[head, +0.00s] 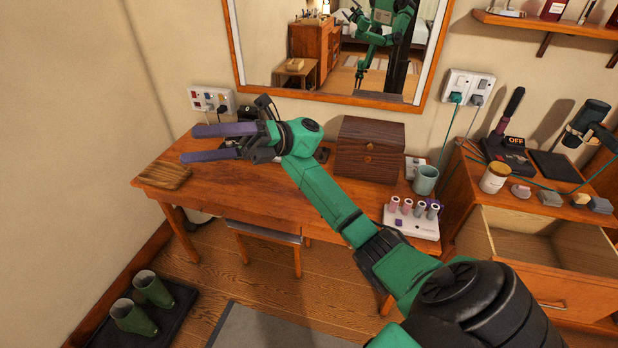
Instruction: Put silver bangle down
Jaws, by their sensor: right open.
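My right gripper (187,145) reaches in from the right side and hovers over the left end of the wooden table (232,192). Its two purple fingers are apart and point left, with nothing seen between them. A brown wooden tray (165,175) lies at the table's left end, just below and left of the fingertips. I cannot make out the silver bangle; the arm and gripper hide part of the tabletop. My left gripper is not in view.
A dark wooden box (369,149), a teal cup (426,180) and a white roller set (412,217) stand on the table's right half. A mirror (290,95) hangs behind. At right, a cabinet has an open drawer (520,241). Green boots (153,289) stand on the floor.

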